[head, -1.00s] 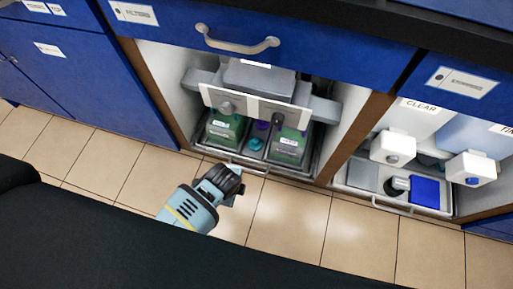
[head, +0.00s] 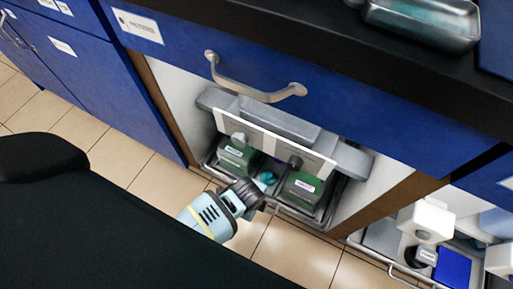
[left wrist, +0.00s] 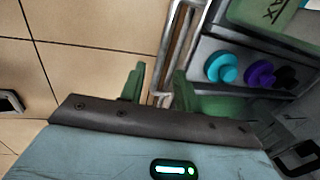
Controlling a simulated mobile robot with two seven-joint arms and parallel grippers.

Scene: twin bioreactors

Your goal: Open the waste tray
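The waste tray appears to be the metal tray (head: 292,212) low in the open cabinet bay, holding two green containers (head: 238,155) and teal and purple caps. In the left wrist view its thin metal handle (left wrist: 176,45) runs along the tray's front. My left gripper (head: 260,190) is at the tray's front edge. In the left wrist view its two green fingers (left wrist: 160,78) are apart, with the handle bar reaching down between or just beyond their tips. I cannot tell whether they touch it. The tray looks pushed in. My right gripper is not in view.
A blue drawer with a large handle (head: 255,82) is above the bay. A grey twin unit (head: 275,125) hangs over the containers. A second tray with a blue block (head: 452,266) is at the right. Tiled floor (head: 160,180) in front is clear.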

